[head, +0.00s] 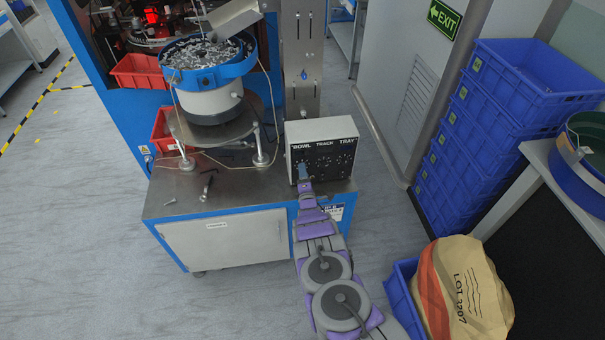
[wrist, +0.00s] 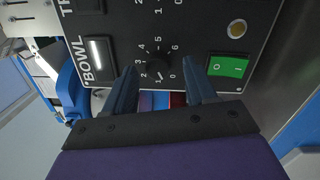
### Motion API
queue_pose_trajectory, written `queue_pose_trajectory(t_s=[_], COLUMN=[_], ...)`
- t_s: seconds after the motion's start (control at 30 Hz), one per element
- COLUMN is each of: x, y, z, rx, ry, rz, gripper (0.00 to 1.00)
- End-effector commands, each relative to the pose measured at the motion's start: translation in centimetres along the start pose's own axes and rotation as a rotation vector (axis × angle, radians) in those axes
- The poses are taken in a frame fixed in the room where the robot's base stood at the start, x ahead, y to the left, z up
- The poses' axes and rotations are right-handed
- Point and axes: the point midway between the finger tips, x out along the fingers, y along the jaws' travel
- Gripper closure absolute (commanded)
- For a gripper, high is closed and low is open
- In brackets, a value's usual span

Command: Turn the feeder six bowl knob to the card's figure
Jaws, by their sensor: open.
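The grey control box (head: 322,155) stands on the bench's right end, with dials labelled BOWL, TRACK and TRAY. In the wrist view the black bowl knob (wrist: 159,68) sits amid a numbered scale; its pointer setting is too small to read surely. My gripper (wrist: 160,70) is open, with one finger on each side of the knob; I cannot tell whether they touch it. In the head view my gripper (head: 302,172) is at the box's left dial and hides it. A label (head: 334,213) is on the bench front below the box; its text is mostly unreadable.
The bowl feeder (head: 207,95), full of metal parts, stands left of the box. Blue crates (head: 490,110) are stacked at right.

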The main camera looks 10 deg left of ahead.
Motion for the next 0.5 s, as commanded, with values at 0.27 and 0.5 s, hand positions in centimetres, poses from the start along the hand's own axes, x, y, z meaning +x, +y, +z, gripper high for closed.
queue_pose_trajectory(t_s=[0.27, 0.5], x=[-3.3, -6.7], y=[0.0, -0.1], z=[-0.2, -0.2], rx=[-0.001, -0.001], ry=[0.000, 0.001], rz=[-0.006, -0.005], gripper=[0.44, 0.44])
